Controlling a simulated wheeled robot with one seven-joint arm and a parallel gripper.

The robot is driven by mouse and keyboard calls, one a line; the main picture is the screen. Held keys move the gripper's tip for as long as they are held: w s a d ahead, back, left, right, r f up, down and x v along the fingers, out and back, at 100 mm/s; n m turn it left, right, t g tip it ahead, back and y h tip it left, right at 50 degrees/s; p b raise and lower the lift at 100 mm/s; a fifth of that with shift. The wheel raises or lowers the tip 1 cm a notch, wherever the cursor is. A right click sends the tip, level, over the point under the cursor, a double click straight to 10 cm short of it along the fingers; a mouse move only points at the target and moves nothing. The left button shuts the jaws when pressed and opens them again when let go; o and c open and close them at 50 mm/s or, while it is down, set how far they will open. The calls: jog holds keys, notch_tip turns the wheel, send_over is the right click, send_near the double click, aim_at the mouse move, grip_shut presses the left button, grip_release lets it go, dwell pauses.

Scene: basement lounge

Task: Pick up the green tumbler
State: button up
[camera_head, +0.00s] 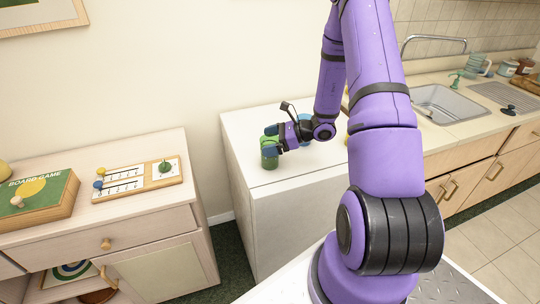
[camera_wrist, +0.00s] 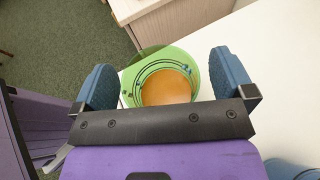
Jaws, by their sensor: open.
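The green tumbler (camera_head: 269,159) stands upright near the left front edge of the white cabinet top (camera_head: 245,126). In the wrist view its green rim and round opening (camera_wrist: 190,62) show between my fingers, with an orange-brown bottom inside. My gripper (camera_head: 269,143) is at the tumbler's upper part. In the wrist view my gripper (camera_wrist: 165,82) is open, with one blue finger pad on each side of the tumbler. The near part of the tumbler is hidden behind the gripper's dark bar. I cannot tell whether either pad touches it.
A blue item (camera_head: 305,119) stands behind my wrist on the same top, and a yellow one is partly hidden by my arm. A wooden dresser (camera_head: 140,207) with a board game box (camera_head: 40,199) stands left across a gap. A sink (camera_head: 440,103) is at right.

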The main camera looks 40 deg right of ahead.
jog(key=c, duration=1.5)
jog(key=shift+c, duration=0.2)
jog(key=shift+r, duration=0.2)
